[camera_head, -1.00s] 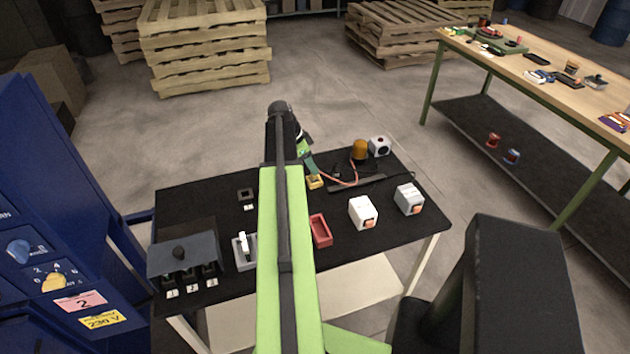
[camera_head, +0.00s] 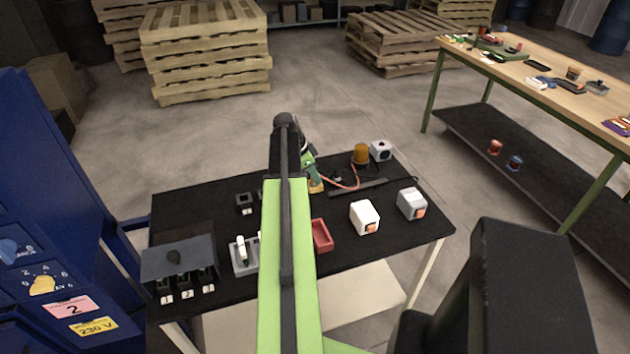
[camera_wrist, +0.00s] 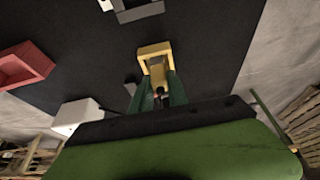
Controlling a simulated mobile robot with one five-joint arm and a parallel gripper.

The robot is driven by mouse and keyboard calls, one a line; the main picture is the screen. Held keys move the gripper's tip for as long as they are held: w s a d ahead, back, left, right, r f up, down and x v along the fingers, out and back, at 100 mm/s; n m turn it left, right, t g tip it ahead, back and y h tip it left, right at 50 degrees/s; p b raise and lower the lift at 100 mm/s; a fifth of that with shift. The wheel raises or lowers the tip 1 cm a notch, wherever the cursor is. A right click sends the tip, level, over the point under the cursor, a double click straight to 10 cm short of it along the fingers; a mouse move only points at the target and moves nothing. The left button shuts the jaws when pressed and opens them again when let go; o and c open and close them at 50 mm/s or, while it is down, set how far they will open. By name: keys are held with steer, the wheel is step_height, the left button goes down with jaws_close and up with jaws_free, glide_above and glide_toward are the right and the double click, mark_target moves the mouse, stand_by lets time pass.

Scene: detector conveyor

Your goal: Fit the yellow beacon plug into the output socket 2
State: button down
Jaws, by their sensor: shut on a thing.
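My gripper (camera_wrist: 155,88) is shut on the yellow beacon plug (camera_wrist: 157,70), with its green fingers on either side. A yellow square frame (camera_wrist: 153,49) shows just past the fingertips; I cannot tell whether it is part of the plug or a holder on the table. In the head view my gripper (camera_head: 313,180) is over the table's middle, partly behind my arm. A red cable runs from its area toward the amber beacon (camera_head: 361,153). Output socket 2 (camera_head: 186,280) is the middle of three dark sockets on the grey box (camera_head: 178,258) at the table's left.
A red tray (camera_head: 321,236), a grey tray with a white lever (camera_head: 242,256), a small dark socket (camera_head: 244,200) and two white-grey boxes with orange buttons (camera_head: 365,217) stand on the black table. A blue cabinet (camera_head: 60,220) stands at the left.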

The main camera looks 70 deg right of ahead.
steer(key=shift+r+p, duration=0.6)
step_height(320, 180, up, 4)
steer(key=p, duration=0.4)
steer(key=s+a+r+p, duration=0.1)
steer(key=s+r+p, duration=0.4)
steer(key=s, duration=0.6)
steer(key=shift+s+a+r+p, duration=0.15)
steer(key=shift+s+r+p, duration=0.15)
steer(key=shift+r+p, duration=0.1)
